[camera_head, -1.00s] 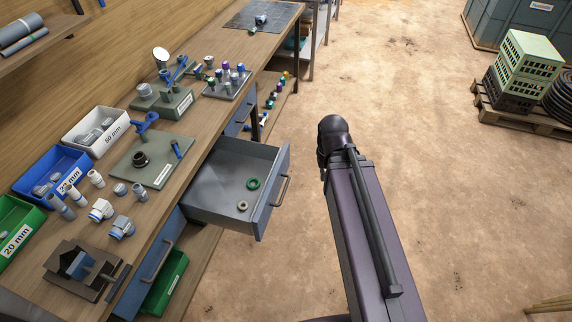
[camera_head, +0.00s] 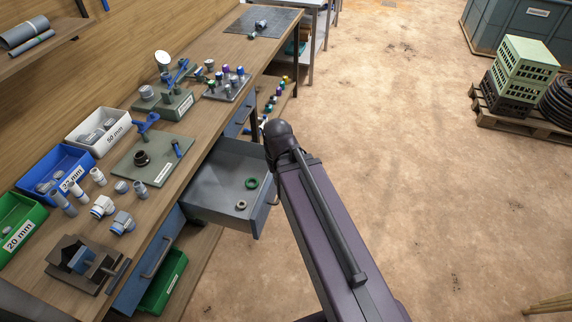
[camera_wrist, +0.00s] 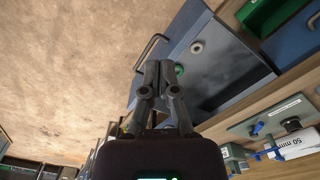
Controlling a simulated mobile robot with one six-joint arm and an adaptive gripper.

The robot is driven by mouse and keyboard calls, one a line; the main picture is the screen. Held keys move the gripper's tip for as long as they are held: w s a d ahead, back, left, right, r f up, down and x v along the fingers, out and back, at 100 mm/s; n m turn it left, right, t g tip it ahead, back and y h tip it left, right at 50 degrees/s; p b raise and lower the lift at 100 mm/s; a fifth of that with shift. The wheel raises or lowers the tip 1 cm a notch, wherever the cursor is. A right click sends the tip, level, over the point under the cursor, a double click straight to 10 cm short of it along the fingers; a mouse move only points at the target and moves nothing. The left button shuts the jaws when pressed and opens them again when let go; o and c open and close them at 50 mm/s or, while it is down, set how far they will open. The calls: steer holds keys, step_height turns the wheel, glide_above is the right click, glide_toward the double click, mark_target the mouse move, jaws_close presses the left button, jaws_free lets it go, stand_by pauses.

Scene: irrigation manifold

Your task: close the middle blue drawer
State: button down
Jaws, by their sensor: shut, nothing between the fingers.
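The middle blue drawer (camera_head: 215,190) is pulled out from under the workbench, with a grey inside and a blue front. It holds a green ring (camera_head: 252,183) and a small grey ring (camera_head: 241,205). In the head view my arm covers part of its front and handle, and my gripper is hidden. In the wrist view the drawer (camera_wrist: 225,70) lies beyond the fingers, with its handle (camera_wrist: 150,50) at upper left. My gripper (camera_wrist: 160,68) is shut and empty, overlapping the drawer's front side in the picture; I cannot tell whether it touches.
The workbench carries green fixture plates (camera_head: 152,160), fittings and bins, including a white bin (camera_head: 97,130). Another blue drawer front (camera_head: 150,265) is nearer, above a green bin (camera_head: 164,282). The floor right of my arm is clear. A pallet with crates (camera_head: 520,75) stands far right.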

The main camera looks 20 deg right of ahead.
steer(key=shift+a, duration=0.25)
steer(key=w+d+f+m+t+y+b, duration=0.1)
steer(key=w+d+f+m+y+b, duration=0.2)
steer(key=w+f+b, duration=0.65)
steer(key=w+d+f+t+y+b, duration=0.2)
steer(key=w+d+f+y+b, duration=0.3)
steer(key=f+b, duration=0.8)
steer(key=w+d+f+m+t+y+b, duration=0.2)
steer(key=w+d+t+y+b, duration=0.1)
steer(key=d+b, duration=0.6)
steer(key=w+d+f+m+t+y+b, duration=0.2)
steer(key=d+b, duration=0.6)
steer(key=b, duration=0.7)
steer(key=shift+w+d+f+t+y, duration=0.35)
steer(key=shift+w+f+t+y, duration=0.5)
steer(key=shift+t, duration=0.35)
steer(key=shift+s, duration=0.1)
